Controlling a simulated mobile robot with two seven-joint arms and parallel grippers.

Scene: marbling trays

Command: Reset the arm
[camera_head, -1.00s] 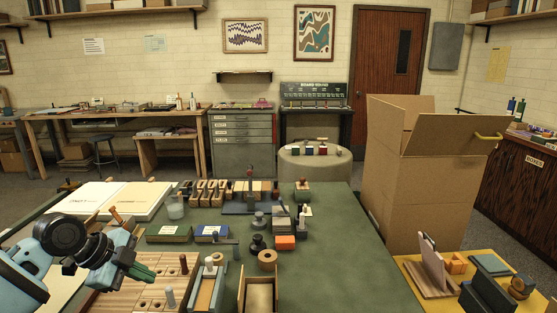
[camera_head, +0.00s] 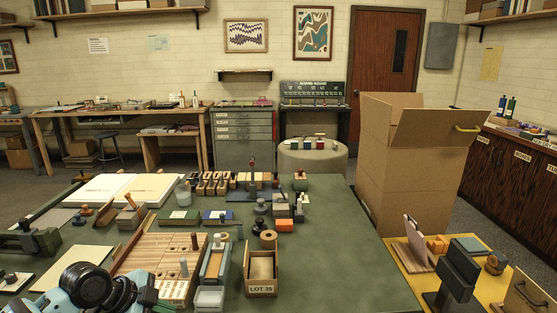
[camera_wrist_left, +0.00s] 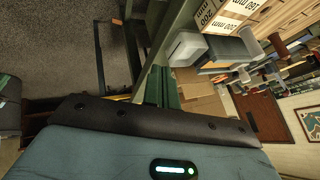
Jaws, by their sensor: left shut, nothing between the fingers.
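My left arm (camera_head: 85,287) comes in low at the left of the head view, folded close to the front edge of the table. Its left gripper (camera_head: 150,293), with green fingers, is partly cut off by the lower edge. In the left wrist view the green fingers (camera_wrist_left: 165,87) are together and empty. My right gripper is in neither view.
The green table (camera_head: 340,240) bears a wooden peg board (camera_head: 155,245), a box marked LOT 35 (camera_head: 262,288), a small clear tray (camera_head: 209,298) and several stamps. A cardboard box (camera_head: 405,180) stands at the right. The green surface right of the LOT 35 box is clear.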

